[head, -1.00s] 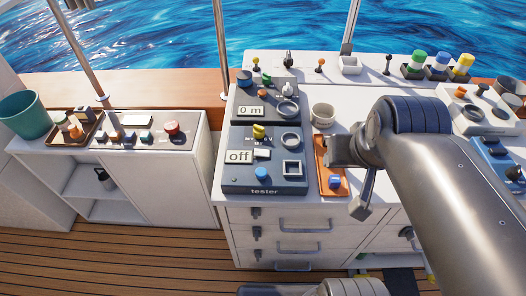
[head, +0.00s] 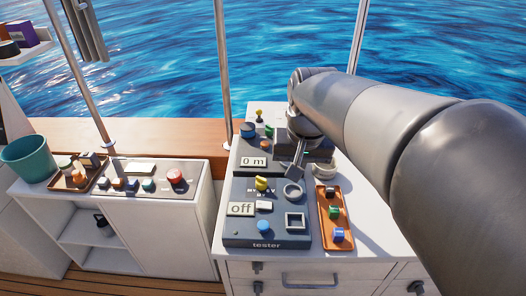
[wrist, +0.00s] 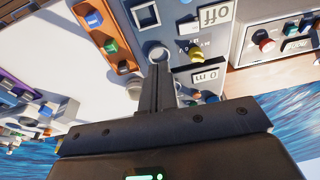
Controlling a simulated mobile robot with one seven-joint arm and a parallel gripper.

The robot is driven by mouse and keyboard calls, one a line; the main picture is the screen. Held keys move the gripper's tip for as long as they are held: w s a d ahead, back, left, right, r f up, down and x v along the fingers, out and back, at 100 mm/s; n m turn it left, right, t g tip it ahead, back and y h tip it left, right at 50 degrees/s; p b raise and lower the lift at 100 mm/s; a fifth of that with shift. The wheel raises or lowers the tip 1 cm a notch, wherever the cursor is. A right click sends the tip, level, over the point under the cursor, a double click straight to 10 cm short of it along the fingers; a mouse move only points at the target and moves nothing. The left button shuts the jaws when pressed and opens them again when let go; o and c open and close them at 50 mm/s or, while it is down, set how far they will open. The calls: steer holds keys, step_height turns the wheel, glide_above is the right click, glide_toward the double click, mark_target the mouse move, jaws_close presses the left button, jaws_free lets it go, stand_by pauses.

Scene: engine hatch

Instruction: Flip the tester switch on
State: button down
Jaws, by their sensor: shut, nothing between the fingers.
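The tester (head: 235,239) is a dark blue panel on the white counter, with "tester" on its front edge. Its display (head: 240,209) reads "off". A small white switch (head: 264,205) sits just right of the display. The panel also has a yellow knob (head: 261,184), a blue button (head: 263,227), a round ring (head: 293,191) and a square frame (head: 295,221). My gripper (head: 291,178) is shut and empty, pointing down over the far right part of the panel, near the ring. In the wrist view the shut fingers (wrist: 158,68) show close to the ring (wrist: 158,53); contact cannot be told.
A panel reading "0 m" (head: 253,161) stands behind the tester, partly hidden by my arm. An orange tray (head: 322,226) with several small coloured blocks lies to the right. A side console with a red button (head: 174,176) stands left. My arm hides the right counter.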

steer(key=g+y, duration=0.1)
steer(key=g, duration=0.1)
glide_above(259, 204)
steer(key=d, duration=0.2)
steer(key=shift+w+d+f, duration=0.1)
steer(key=shift+d+f, duration=0.1)
steer(key=shift+f, duration=0.65)
steer(key=f, duration=0.4)
steer(key=a+f, duration=0.1)
steer(key=f, duration=0.4)
steer(key=a+f, duration=0.1)
steer(key=f, duration=0.3)
steer(key=shift+f, duration=0.4)
steer(key=shift+a, duration=0.1)
steer(key=shift+a+f, duration=0.1)
steer(key=shift+f, duration=0.15)
steer(key=shift+d, duration=0.2)
steer(key=shift+d+r, duration=0.25)
steer(key=shift+d, duration=0.4)
